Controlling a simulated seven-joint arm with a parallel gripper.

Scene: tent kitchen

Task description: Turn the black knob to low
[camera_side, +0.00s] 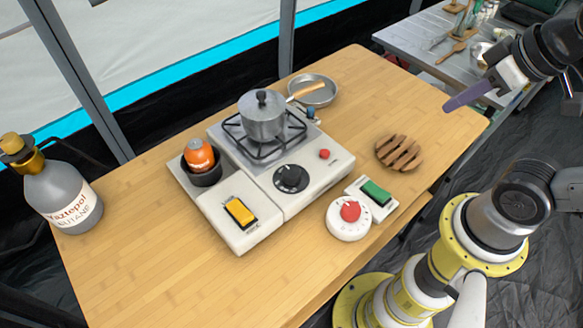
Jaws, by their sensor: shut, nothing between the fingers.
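The black knob (291,179) sits on the front panel of the white camping stove (316,187), in the middle of the table. Its marks are too small to read, so I cannot tell its setting. A small red button (324,154) is on the panel to the right of the knob. My gripper (462,99) is at the upper right, above the table's right edge and well apart from the knob. Its purple fingers are shut and hold nothing.
A lidded pot (262,118) stands on the burner, with a pan (315,91) behind. A red-knobbed dial (348,217), green switch (375,193) and wooden trivet (399,153) lie right of the stove. A yellow switch (240,212) and orange canister (199,155) are left.

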